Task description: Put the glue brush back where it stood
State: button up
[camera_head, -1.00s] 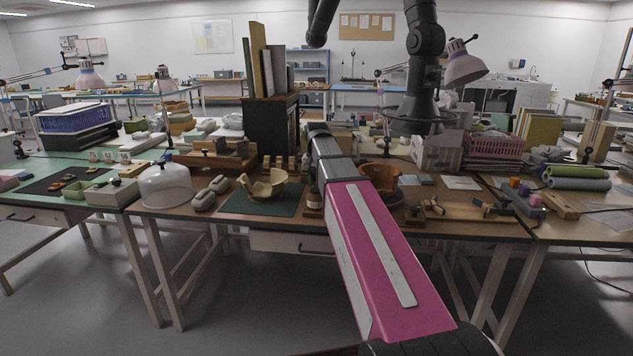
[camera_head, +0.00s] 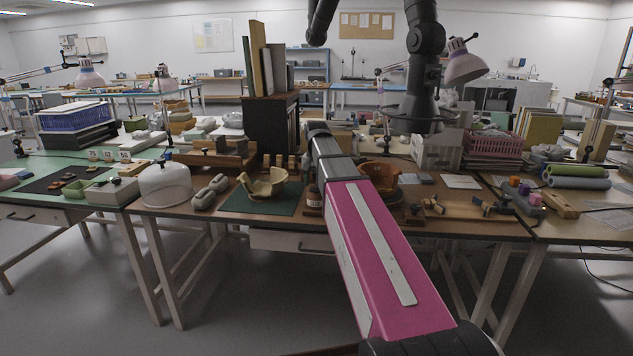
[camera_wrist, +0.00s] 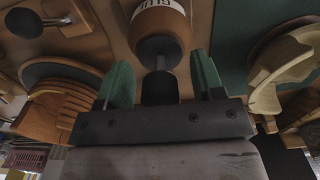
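In the wrist view, my gripper (camera_wrist: 163,80) has its two green-padded fingers apart, on either side of a dark upright piece that looks like the glue brush's handle (camera_wrist: 160,88). A gap shows between the handle and each finger. Just beyond it stands a brown glue pot (camera_wrist: 170,22) with a white label reading GLUE. The handle lines up with the pot's dark neck; whether the brush stands in the pot I cannot tell. In the head view, the pot (camera_head: 313,199) is small beside my arm, and my gripper is hidden.
Wooden pieces (camera_head: 434,207) lie farther right. Grey weights (camera_head: 203,199) lie left.

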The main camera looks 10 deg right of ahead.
notch_tip(320, 180, up, 11)
jog(key=shift+f, duration=0.2)
jog(key=shift+r, duration=0.1)
dwell(0.4)
